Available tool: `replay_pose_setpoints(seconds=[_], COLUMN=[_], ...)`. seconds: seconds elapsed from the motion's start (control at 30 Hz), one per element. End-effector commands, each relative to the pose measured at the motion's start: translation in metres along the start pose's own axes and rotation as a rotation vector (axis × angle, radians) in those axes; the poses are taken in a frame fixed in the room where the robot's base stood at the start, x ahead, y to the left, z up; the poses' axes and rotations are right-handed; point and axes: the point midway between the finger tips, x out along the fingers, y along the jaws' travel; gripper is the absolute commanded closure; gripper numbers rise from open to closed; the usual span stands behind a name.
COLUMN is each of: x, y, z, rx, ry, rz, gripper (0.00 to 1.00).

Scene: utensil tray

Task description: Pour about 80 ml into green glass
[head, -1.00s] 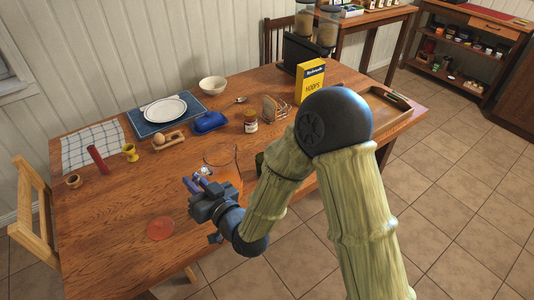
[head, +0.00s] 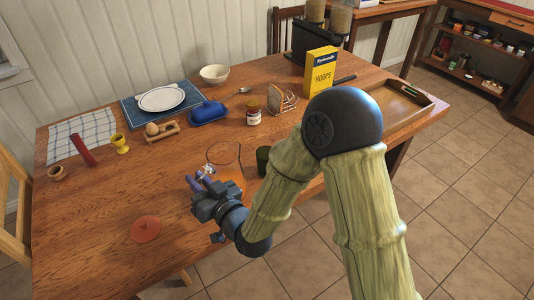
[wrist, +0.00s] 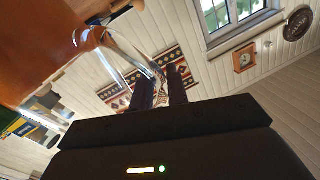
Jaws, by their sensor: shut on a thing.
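A clear glass jug (head: 225,155) with orange liquid stands out in the middle of the head view, partly hidden by my gripper. My gripper (head: 199,182) is shut on the jug's handle. In the wrist view the clear handle (wrist: 130,52) runs between the two dark fingers (wrist: 160,88), and the orange liquid (wrist: 40,40) fills the upper left. The dark green glass (head: 262,160) is on the table just right of the jug, partly hidden by my arm. I cannot tell what is in it, or whether the jug touches the table.
An orange-red disc (head: 146,228) lies on the table's bare front left. Behind the jug are a jar (head: 253,117), a toast rack (head: 283,100), a blue butter dish (head: 209,113) and an egg holder (head: 162,132). A yellow cereal box (head: 321,75) and a wooden tray (head: 403,92) are farther right.

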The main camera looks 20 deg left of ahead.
Motion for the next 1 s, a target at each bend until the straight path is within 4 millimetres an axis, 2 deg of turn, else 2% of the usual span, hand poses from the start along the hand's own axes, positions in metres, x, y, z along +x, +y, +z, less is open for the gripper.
replay_pose_setpoints(seconds=[0.37, 1.0], x=[-0.001, -0.002], y=[0.001, 0.029], z=[-0.016, -0.06], rx=[0.067, 0.464], ry=[0.006, 0.007], rz=[0.0, 0.003], gripper=[1.0, 1.0])
